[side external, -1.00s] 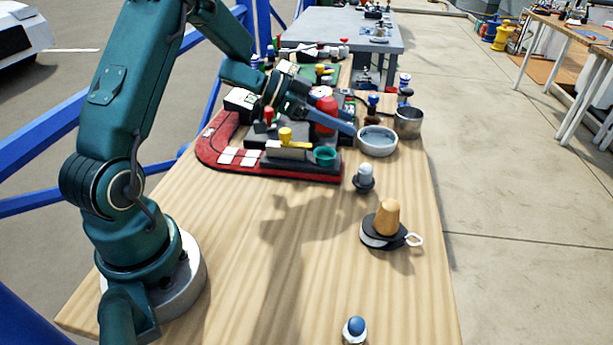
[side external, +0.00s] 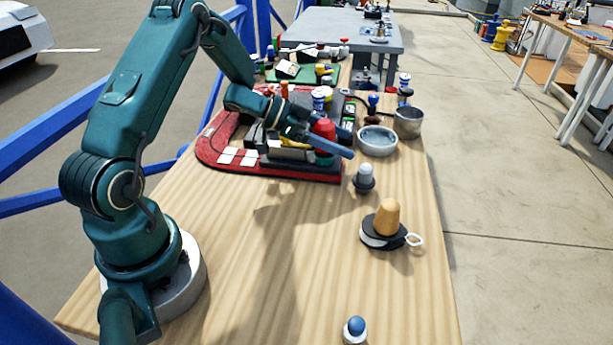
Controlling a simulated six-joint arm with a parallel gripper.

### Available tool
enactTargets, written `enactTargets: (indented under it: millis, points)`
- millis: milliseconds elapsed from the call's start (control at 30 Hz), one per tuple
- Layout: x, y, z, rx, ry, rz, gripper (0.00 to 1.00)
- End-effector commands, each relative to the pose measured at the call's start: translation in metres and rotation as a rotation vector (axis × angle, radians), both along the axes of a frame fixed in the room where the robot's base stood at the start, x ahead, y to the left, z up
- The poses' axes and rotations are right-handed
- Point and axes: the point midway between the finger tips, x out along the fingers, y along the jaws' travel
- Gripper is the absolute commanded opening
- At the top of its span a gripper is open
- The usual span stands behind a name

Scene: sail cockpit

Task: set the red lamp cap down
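The red lamp cap (side external: 324,129) is held upright between the two fingers of my gripper (side external: 334,142). The fingers reach in from the left and point right and slightly down. The near finger hides the lower part of the cap. The cap is low over the right end of the red-edged board (side external: 290,174), just above a small green cup (side external: 324,159) in the picture. I cannot tell whether the cap touches anything below it.
A light round bowl (side external: 377,141) and a metal pot (side external: 409,122) stand right of the gripper. A white-topped dark piece (side external: 364,178) and an orange cone on a black base (side external: 388,219) stand nearer. A blue-topped knob (side external: 354,329) is at the front. Wooden table left of these is clear.

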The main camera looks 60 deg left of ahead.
Motion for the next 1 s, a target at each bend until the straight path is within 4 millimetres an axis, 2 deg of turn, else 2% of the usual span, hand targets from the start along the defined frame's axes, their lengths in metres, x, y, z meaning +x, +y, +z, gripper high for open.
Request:
enactTargets:
  millis: [300, 433, 800, 1000]
  points:
    - [0.0, 0.0, 0.001, 0.001, -0.001, 0.0, 0.83]
    - [0.0, 0.0, 0.009, 0.004, -0.003, -0.001, 0.83]
    - [-0.056, 0.042, 0.042, 0.003, -0.004, 0.005, 0.83]
    - [-0.079, 0.058, 0.055, 0.003, -0.002, 0.003, 0.83]
